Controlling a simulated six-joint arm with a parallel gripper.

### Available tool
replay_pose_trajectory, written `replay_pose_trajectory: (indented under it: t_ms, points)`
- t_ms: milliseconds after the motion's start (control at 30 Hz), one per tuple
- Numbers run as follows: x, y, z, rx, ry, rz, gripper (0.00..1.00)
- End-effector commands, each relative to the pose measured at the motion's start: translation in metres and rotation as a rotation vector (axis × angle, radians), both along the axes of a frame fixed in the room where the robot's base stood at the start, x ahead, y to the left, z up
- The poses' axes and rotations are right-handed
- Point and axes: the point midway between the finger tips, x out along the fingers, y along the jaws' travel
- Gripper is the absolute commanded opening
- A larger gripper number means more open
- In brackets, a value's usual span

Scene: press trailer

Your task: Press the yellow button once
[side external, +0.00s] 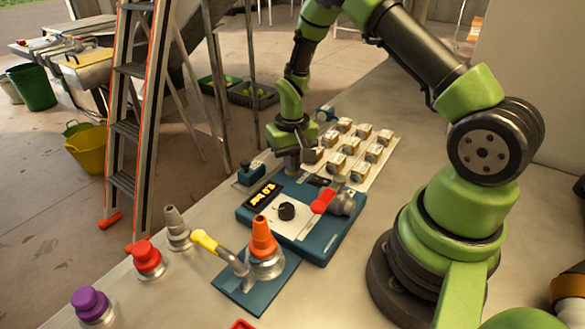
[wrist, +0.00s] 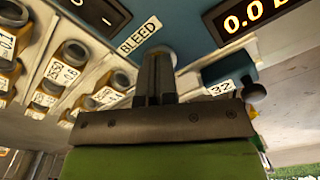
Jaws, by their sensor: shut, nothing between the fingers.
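I cannot make out a yellow button in either view. The teal control box (side external: 318,247) has a lit display (side external: 262,195), a black knob (side external: 287,211) and a red-handled valve (side external: 324,200). My gripper (side external: 291,166) points down at the box's far end, its fingers shut and empty. In the wrist view the shut fingers (wrist: 156,75) are beside a label reading BLEED (wrist: 139,36), and they hide part of the teal surface. Whether they touch it I cannot tell. A yellow-handled lever (side external: 205,240) is by an orange-topped fitting (side external: 263,238).
A pale board of several labelled blocks (side external: 350,148) lies beyond the box. A small teal box with a dark knob (side external: 251,172) stands left of my gripper. Purple (side external: 91,302), red (side external: 147,258) and grey (side external: 176,228) fittings line the table's left edge. A ladder (side external: 126,130) stands beyond.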

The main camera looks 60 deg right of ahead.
Motion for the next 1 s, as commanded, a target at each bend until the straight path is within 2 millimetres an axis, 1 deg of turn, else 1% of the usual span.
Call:
replay_pose_trajectory:
  t_ms: [167,1000]
  points:
    - [0.0,0.0,0.004,-0.001,-0.002,0.0,0.0]
    - [0.001,0.0,0.092,-0.001,-0.004,0.0,0.0]
